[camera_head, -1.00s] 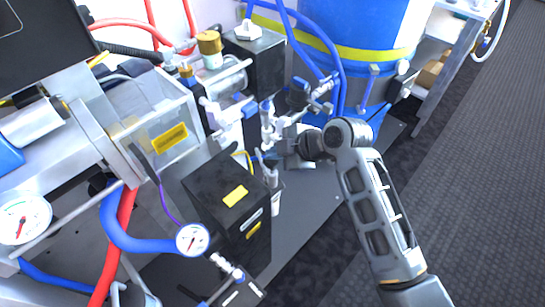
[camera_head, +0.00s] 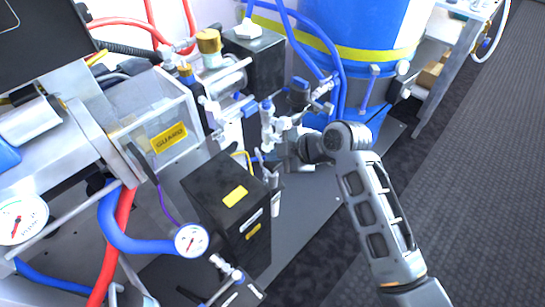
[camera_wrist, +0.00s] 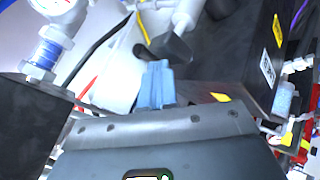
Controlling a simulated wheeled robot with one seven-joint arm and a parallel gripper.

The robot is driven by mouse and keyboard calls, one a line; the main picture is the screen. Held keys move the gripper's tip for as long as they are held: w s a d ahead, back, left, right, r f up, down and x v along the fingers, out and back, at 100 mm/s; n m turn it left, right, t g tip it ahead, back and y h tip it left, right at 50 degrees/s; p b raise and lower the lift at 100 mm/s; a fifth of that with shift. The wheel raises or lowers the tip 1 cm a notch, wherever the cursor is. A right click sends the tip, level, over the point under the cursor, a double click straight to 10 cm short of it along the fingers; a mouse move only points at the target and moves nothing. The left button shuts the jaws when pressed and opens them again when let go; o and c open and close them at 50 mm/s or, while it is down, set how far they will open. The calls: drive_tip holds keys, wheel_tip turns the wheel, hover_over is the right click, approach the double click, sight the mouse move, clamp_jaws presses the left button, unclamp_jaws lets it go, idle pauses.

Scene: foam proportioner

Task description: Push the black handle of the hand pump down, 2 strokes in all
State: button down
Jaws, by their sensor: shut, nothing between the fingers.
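The black handle (camera_wrist: 172,46) of the hand pump shows in the wrist view as a dark, blunt piece just beyond my fingertips. A pale rod (camera_wrist: 186,15) runs up from beside it. My gripper (camera_wrist: 155,86) is shut and empty, its blue-grey fingers together just short of the handle in the picture. I cannot tell whether they touch it. In the head view my gripper (camera_head: 279,160) is by the pale pump body (camera_head: 275,201), right of the black box. The handle is small there and partly hidden by my wrist.
The black box (camera_head: 228,192) with yellow labels stands close left of the pump. White and blue valve fittings (camera_head: 267,122) rise just behind my gripper. A blue drum (camera_head: 370,30) stands at the back. The dark floor (camera_head: 460,180) to the right is clear.

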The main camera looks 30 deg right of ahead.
sight(275, 164)
drive_tip(key=shift+f+b, duration=0.4)
drive_tip(key=shift+f, duration=0.3)
idle(0.4)
drive_tip(key=shift+r, duration=0.15)
drive_tip(key=shift+r+p, duration=1.75)
drive_tip(key=shift+r, duration=0.2)
wheel_tip(275, 164, up, 5)
drive_tip(key=p, duration=0.4)
